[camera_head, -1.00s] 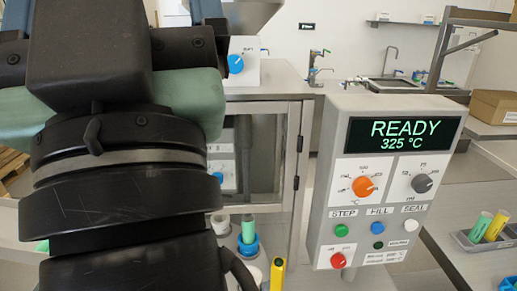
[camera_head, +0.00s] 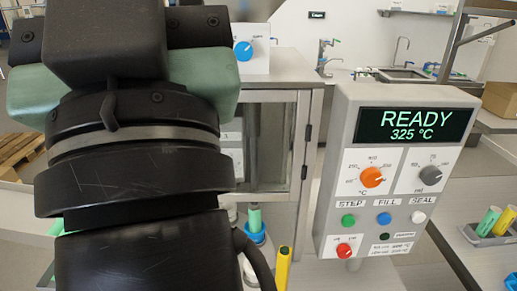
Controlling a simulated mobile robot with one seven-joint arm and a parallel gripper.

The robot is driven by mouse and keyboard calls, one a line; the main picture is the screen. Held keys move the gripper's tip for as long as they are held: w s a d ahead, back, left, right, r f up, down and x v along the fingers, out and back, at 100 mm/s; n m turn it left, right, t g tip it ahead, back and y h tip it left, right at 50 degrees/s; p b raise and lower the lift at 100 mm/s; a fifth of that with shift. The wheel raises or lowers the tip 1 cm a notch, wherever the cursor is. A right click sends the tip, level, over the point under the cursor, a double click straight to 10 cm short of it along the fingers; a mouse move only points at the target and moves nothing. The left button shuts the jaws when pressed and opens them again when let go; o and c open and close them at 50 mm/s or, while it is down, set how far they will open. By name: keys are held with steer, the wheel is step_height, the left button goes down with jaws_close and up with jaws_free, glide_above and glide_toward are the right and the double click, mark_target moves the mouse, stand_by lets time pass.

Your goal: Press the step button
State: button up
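The step button is a green round button (camera_head: 348,221) under the label STEP on the grey control panel (camera_head: 342,104) at the right. The panel's screen (camera_head: 415,125) reads READY, 325 °C. Beside the green button are a blue FILL button (camera_head: 384,219) and a white SEAL button (camera_head: 418,217). My arm fills the left of the view, well to the left of the panel and apart from it. My gripper's fingers do not show, so their state is hidden.
A glazed cabinet (camera_head: 290,97) stands behind, left of the panel. A tray (camera_head: 478,237) with green and yellow tubes sits at the right.

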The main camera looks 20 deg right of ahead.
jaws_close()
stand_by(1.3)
